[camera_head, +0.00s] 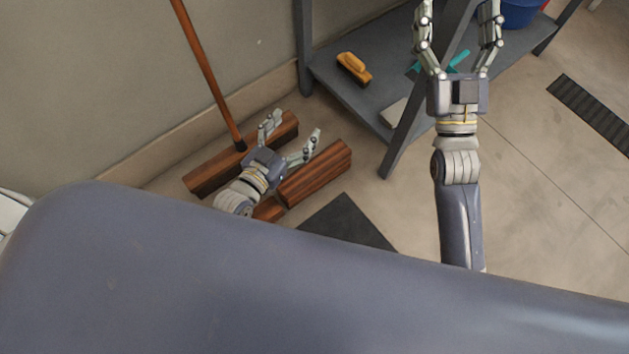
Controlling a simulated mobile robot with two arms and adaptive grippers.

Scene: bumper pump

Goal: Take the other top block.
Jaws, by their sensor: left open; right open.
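A dark reddish-brown wooden block (213,176) lies on the floor along the wall at the left. A second wooden block (325,172) lies to its right, roughly parallel, with a shorter wooden piece (268,209) at its lower end. My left gripper (292,131) is open, its fingers spread over the space between the two long blocks; its hand hides parts of them. I cannot tell whether it touches either, or which block is on top. My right gripper (457,12) is open and empty in front of the shelf, away from the blocks.
A brown pole (205,67) rises from the left block. A grey shelf (372,101) holds a yellow brush (354,68), a teal item (459,60) and a blue container (519,12). A dark mat (348,222) lies below the blocks. Floor at the right is mostly clear.

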